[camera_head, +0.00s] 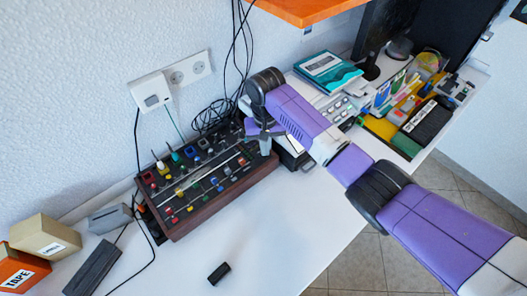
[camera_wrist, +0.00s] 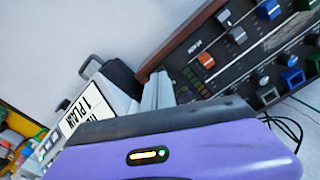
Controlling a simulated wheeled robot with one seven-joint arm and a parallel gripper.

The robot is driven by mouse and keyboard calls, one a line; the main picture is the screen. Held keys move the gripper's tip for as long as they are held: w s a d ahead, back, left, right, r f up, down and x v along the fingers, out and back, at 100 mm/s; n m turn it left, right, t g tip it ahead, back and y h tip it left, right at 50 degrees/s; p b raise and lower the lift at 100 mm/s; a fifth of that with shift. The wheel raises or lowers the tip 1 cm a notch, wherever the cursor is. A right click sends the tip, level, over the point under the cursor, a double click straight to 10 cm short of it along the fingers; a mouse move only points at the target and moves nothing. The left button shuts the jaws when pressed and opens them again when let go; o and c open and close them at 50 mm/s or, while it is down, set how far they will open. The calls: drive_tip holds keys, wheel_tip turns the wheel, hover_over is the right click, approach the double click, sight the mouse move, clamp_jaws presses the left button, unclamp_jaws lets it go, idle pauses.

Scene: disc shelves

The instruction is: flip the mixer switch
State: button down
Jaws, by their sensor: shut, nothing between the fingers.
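The mixer (camera_head: 232,186) is a dark sloped panel with reddish-brown sides, covered in coloured knobs and sliders, on the white table against the wall. My gripper (camera_head: 264,136) is shut and empty, pointing down at the mixer's right end; whether it touches the panel I cannot tell. In the wrist view the grey fingers (camera_wrist: 158,90) are together beside the edge of the mixer panel (camera_wrist: 222,58). An orange knob (camera_wrist: 206,61) and blue and white knobs show there, with small lettering too blurred to read. I cannot pick out the switch for certain.
A wall socket with a white plug (camera_head: 151,92) and hanging black cables are behind the mixer. A light-coloured device and books (camera_head: 328,72) stand to the right. Boxes (camera_head: 45,238) are at left. A small black block (camera_head: 219,273) lies on the otherwise clear table front.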

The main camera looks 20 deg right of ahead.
drive_tip(key=shift+r+p, duration=2.4)
drive_tip(key=shift+r, duration=0.15)
